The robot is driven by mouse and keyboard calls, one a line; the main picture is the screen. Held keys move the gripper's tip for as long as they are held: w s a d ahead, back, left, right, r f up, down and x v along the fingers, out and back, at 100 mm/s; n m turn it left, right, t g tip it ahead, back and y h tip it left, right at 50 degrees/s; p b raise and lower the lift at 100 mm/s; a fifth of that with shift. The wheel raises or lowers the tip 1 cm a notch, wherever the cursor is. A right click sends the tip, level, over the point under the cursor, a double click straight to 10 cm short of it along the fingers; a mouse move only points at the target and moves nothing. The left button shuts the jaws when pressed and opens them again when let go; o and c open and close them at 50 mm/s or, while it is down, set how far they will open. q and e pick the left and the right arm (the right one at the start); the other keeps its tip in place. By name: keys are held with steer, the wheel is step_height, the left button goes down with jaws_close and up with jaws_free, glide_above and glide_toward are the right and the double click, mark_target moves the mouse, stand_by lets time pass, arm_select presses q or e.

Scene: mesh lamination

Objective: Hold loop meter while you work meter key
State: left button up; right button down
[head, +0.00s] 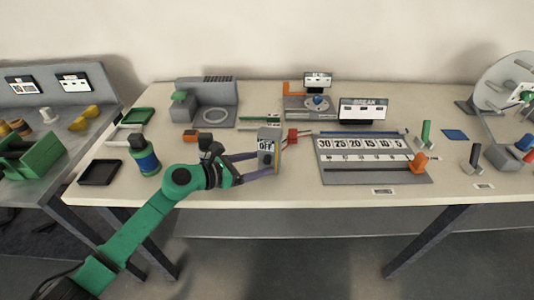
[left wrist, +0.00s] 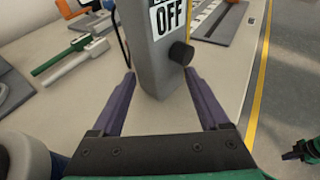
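The loop meter (head: 268,142) is a grey box with an OFF label, upright near the table's front middle. In the left wrist view the loop meter (left wrist: 160,60) fills the space between my fingertips. My left gripper (head: 262,164) has one purple finger on each side of its lower part, and both appear to touch it. A dark round knob (left wrist: 181,53), perhaps the meter key, sticks out of its side just above one fingertip. My right gripper is outside the head view; a green and black part (left wrist: 303,152) at the wrist view's right edge may belong to it.
A numbered board (head: 375,180) stands further right, with a BREAK sign (head: 363,110) behind. A blue-green bottle (head: 145,158) and black tray (head: 100,172) are left. Bare table (head: 220,195) lies in front.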

arm_select(q)
steer(key=shift+x, duration=1)
jaws_close()
stand_by(0.6)
